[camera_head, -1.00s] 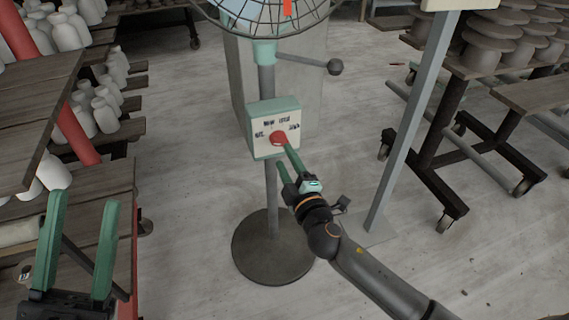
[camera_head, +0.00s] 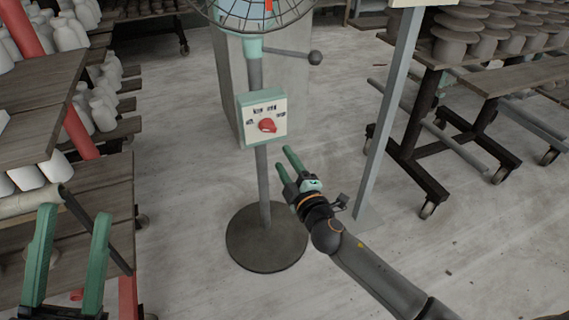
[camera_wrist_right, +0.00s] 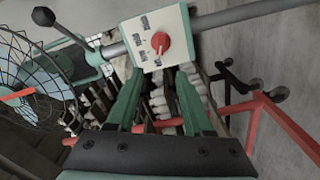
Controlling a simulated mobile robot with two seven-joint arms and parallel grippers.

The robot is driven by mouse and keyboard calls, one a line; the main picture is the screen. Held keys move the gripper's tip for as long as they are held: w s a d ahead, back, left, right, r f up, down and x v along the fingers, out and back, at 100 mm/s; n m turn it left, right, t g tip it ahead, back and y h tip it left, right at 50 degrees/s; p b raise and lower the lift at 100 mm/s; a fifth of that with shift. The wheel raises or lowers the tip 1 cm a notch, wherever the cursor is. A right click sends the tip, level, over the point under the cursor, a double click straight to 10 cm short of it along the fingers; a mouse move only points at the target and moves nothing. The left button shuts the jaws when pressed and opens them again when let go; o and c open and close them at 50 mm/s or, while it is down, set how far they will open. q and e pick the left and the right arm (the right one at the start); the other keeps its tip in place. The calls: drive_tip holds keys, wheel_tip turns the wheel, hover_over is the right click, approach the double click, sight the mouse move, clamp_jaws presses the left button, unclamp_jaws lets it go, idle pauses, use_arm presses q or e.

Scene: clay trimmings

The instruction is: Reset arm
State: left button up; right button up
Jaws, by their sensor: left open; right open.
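My right gripper (camera_head: 287,167) is open and empty, just below and right of the control box (camera_head: 263,117) in the head view, apart from its red knob (camera_head: 267,125). In the right wrist view, the open fingers of my right gripper (camera_wrist_right: 158,90) point toward the box (camera_wrist_right: 155,37) and its red knob (camera_wrist_right: 160,43). The box is on the pole of a fan with a wire cage (camera_head: 250,14) and a round dark base (camera_head: 267,240). My left gripper (camera_head: 70,235) is open and empty at the lower left.
Wooden shelves (camera_head: 40,125) with white bottles stand at left. A wheeled rack (camera_head: 430,130) with stacked clay pieces stands at right. A grey post (camera_head: 388,110) stands right of the fan. A lever with a ball (camera_head: 315,57) sticks out above the box. Floor between is mostly clear.

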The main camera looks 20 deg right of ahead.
idle(0.5)
